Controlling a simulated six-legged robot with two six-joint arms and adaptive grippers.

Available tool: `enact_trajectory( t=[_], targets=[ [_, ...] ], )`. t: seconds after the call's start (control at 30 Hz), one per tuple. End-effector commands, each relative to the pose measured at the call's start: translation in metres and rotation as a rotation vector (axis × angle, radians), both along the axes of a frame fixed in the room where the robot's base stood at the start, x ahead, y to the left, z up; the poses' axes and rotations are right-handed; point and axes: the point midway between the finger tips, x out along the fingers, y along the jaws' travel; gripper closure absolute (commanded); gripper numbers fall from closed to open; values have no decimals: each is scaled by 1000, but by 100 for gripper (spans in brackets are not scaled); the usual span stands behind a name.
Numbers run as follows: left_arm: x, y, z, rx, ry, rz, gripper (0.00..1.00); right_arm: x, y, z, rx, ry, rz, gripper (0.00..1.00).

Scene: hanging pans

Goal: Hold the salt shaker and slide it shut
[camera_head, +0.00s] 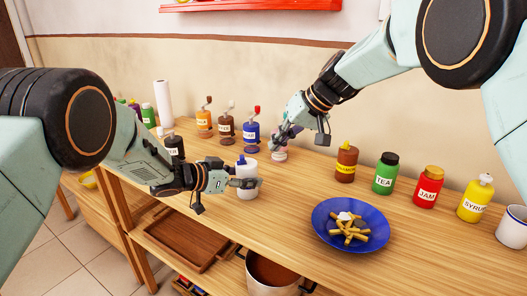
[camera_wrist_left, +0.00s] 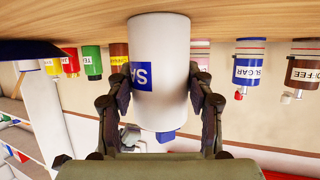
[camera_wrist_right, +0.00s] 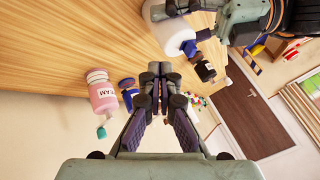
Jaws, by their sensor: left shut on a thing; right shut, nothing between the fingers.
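The salt shaker is a white cylinder (camera_head: 247,170) with a blue top (camera_head: 241,158), upright on or just over the wooden counter. In the left wrist view the white body (camera_wrist_left: 160,40) appears upside down with part of a blue label showing "SA". My left gripper (camera_head: 246,183) is shut on its body, one finger on each side (camera_wrist_left: 160,95).
A pink cream jar (camera_wrist_right: 101,92) stands close by my right gripper. Sugar (camera_head: 251,135) and coffee (camera_head: 227,130) jars stand behind the shaker. A blue plate (camera_head: 328,240) with food lies at the front right. Tea (camera_head: 385,178), jam (camera_head: 428,190) and syrup (camera_head: 474,203) containers line the right.

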Motion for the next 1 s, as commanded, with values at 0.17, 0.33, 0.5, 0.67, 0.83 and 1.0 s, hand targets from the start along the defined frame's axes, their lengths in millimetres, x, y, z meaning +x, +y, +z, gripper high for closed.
enact_trajectory(
  t=[0.17, 0.33, 0.5, 0.67, 0.83, 1.0],
  targets=[
    [0, 0, 0, 0, 1, 0, 83, -10, -18, 27, 2, -2, 0, 100],
    [0, 0, 0, -1, 1, 0, 83, -16, -27, 42, 1, 0, -1, 100],
    [0, 0, 0, 0, 0, 0, 83, -18, -30, 46, 0, 1, 0, 100],
    [0, 0, 0, -1, 1, 0, 83, -18, -30, 46, 0, 1, 0, 100],
    [0, 0, 0, -1, 1, 0, 83, -18, -30, 46, 0, 1, 0, 100],
    [0, 0, 0, -1, 1, 0, 33, -18, -30, 46, 0, 1, 0, 100]
  ],
)
